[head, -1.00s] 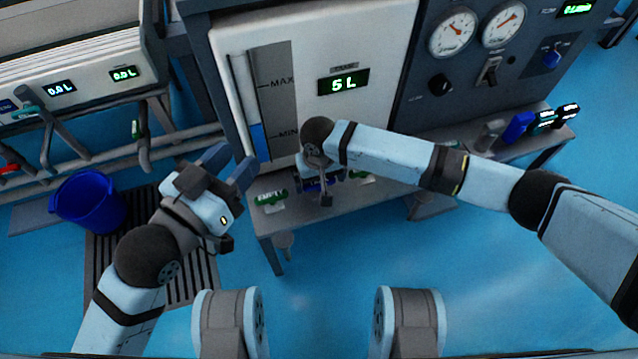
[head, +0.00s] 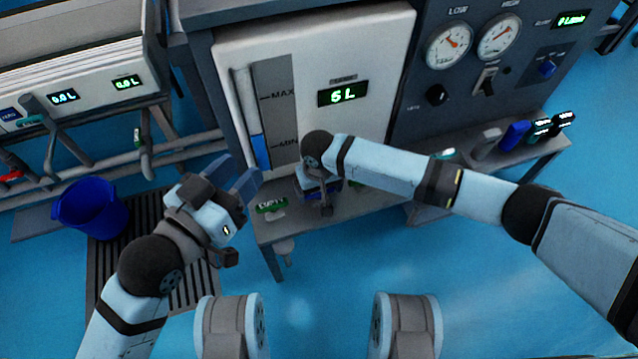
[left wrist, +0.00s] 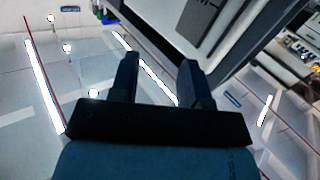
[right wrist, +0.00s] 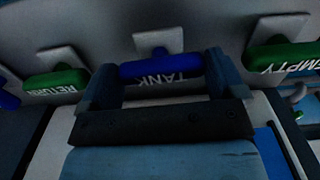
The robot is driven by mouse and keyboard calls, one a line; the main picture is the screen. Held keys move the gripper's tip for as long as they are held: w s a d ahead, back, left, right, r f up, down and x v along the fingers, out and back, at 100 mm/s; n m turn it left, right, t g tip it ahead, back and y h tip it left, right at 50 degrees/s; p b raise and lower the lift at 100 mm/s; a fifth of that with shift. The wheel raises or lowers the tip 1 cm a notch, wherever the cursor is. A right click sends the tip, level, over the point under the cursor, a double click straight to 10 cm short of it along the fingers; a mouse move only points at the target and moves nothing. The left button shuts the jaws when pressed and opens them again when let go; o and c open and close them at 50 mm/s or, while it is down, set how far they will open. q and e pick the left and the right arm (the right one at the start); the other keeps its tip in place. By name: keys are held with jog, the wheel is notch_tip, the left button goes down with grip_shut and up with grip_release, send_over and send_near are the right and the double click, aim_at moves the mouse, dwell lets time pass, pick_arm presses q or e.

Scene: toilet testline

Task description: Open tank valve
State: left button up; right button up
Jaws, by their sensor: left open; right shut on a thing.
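The tank valve is a blue handle (right wrist: 160,67) marked TANK on a pale square plate, seen in the right wrist view. My right gripper (right wrist: 162,72) is shut on this handle, one finger at each side of it. In the head view my right arm hides most of the handle, just below the white tank (head: 355,110) whose display reads 6 L. My left gripper (head: 236,175) is open and empty, left of the tank's lower corner. It also shows open in the left wrist view (left wrist: 160,75).
Green handles marked RETURN (right wrist: 55,83) and EMPTY (right wrist: 285,58) flank the blue one closely. A blue bucket (head: 90,205) stands on the left over a floor grate. Gauges (head: 449,46) and a switch panel are at the right. Blue floor in front is clear.

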jog(key=shift+r+p, duration=0.45)
jog(key=shift+p, duration=0.35)
pick_arm(q)
notch_tip(320, 180, up, 10)
jog(key=s+n+t+p, duration=0.1)
jog(key=n+t+p, duration=0.15)
jog(key=p, duration=0.35)
pick_arm(e)
jog(key=shift+f+n, duration=0.15)
jog(key=shift+n, duration=0.55)
jog(key=n+p, duration=0.4)
jog(key=shift+f+p, duration=0.15)
jog(key=shift+p, duration=0.25)
pick_arm(q)
jog(key=s+a+f+g+y, duration=0.1)
jog(key=a+f+g+y, duration=0.3)
jog(key=f, duration=0.7)
jog(key=shift+s+a+f+p, duration=0.35)
jog(key=shift+s+a+p, duration=0.05)
jog(key=shift+a+p, duration=0.05)
pick_arm(e)
jog(key=shift+f+n, duration=0.1)
jog(key=shift+n, duration=1.1)
pick_arm(q)
jog(key=shift+g, duration=0.25)
pick_arm(e)
jog(key=shift+a, duration=0.1)
jog(key=o, duration=0.6)
jog(key=shift+o, duration=0.2)
